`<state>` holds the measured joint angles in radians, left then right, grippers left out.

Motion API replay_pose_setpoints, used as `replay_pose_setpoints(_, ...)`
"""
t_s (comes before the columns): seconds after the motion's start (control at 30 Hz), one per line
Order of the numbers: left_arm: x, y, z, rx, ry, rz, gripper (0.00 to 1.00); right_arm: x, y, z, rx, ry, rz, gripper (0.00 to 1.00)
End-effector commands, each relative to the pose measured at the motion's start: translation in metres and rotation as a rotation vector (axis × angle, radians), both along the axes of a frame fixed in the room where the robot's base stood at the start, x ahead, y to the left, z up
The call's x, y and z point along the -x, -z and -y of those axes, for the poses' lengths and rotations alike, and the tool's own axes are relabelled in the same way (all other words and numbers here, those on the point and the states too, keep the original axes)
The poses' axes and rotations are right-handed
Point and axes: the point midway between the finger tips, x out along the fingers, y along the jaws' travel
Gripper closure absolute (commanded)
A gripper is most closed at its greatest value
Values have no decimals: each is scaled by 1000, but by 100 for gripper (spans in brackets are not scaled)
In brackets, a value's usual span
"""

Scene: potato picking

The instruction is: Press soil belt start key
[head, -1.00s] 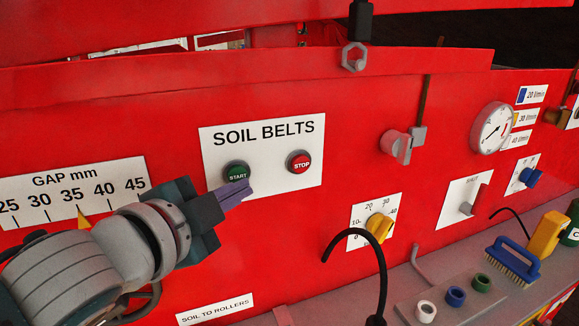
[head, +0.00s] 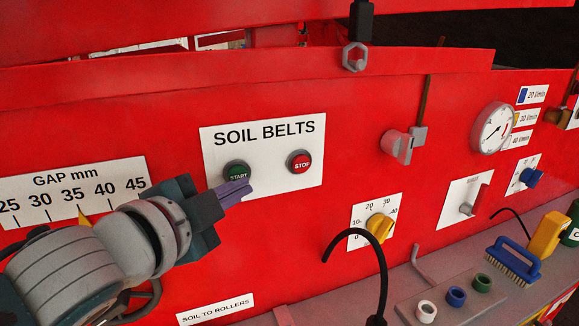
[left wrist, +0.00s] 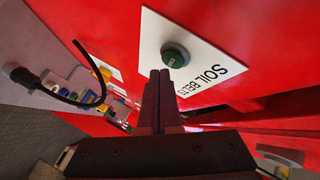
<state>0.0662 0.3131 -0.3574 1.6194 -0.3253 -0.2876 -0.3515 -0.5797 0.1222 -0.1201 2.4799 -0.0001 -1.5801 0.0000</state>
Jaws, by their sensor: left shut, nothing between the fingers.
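The green START key (head: 237,171) sits on the white SOIL BELTS plate (head: 262,131) on the red machine panel. The red STOP key (head: 300,161) is to its right on the same plate. My left gripper (head: 246,183) is shut and empty, its purple-grey fingertips at the lower edge of the START key and covering part of it. In the left wrist view the green key (left wrist: 175,56) shows just beyond the shut fingertips (left wrist: 160,74). I cannot tell whether they touch it. My right gripper does not show.
A GAP mm scale (head: 75,193) is left of the plate. A yellow dial (head: 379,227), a pink-grey knob (head: 397,145) and a pressure gauge (head: 493,128) are to the right. A black hose (head: 378,262) rises in front. A blue brush (head: 513,259) lies on the grey ledge.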

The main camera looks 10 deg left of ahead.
Motion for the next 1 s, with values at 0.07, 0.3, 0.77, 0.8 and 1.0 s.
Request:
replay_pose_setpoints(0.07, -3, 0, -2, -1, 0, 0, 100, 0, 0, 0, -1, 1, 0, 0)
replay_pose_setpoints(0.3, -4, 0, -2, 0, 0, 0, 100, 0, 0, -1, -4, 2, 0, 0)
replay_pose_setpoints(0.77, -6, 0, -4, 0, 1, 0, 100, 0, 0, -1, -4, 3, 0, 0)
replay_pose_setpoints(0.8, -7, 0, -4, 0, 1, 0, 100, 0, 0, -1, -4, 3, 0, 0)
replay_pose_setpoints(1.0, -9, 0, -6, 0, 1, 0, 100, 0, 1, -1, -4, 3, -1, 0)
